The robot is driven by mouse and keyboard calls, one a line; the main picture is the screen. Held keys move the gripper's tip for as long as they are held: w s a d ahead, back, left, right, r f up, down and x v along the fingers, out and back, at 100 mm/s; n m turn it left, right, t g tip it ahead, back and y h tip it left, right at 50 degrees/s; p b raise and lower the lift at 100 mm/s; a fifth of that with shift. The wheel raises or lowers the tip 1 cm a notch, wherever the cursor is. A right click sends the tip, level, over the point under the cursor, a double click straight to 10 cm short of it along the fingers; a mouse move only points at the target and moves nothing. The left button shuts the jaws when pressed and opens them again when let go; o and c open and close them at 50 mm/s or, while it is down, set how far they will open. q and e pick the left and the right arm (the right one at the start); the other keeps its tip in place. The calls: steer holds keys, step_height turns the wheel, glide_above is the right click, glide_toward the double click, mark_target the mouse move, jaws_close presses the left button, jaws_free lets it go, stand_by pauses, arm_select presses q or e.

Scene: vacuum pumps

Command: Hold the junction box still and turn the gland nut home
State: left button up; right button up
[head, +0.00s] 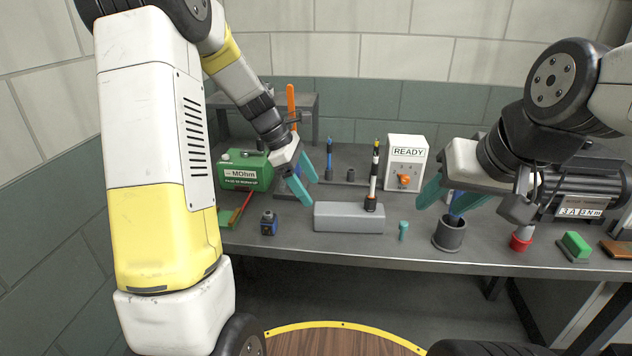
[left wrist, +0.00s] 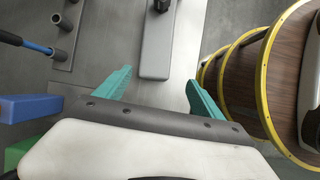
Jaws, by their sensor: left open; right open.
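The junction box appears to be the long grey box (head: 340,218) near the table's front edge. My left gripper (head: 306,184) is open and empty, above and left of the box. In the left wrist view the grey box (left wrist: 155,45) lies beyond the open fingers (left wrist: 158,85), with the dark collar at the frame's top. My right gripper (head: 448,197) is open over a dark grey cup (head: 449,236); whether it touches the cup's contents is unclear.
A teal peg (head: 403,230) stands right of the box.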

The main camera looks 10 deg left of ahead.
mark_target(321, 207)
arm_select(q)
steer(key=shift+n, duration=0.7)
steer(key=shift+w+a+x, duration=0.15)
steer(key=shift+x, duration=1.7)
steer(key=shift+w+a+x, duration=0.1)
steer(key=shift+w+x, duration=0.1)
steer(key=shift+x, duration=1.65)
steer(key=shift+w+a+x, duration=0.15)
steer(key=shift+x, duration=1.65)
steer(key=shift+f, duration=0.15)
steer(key=c, duration=1.7)
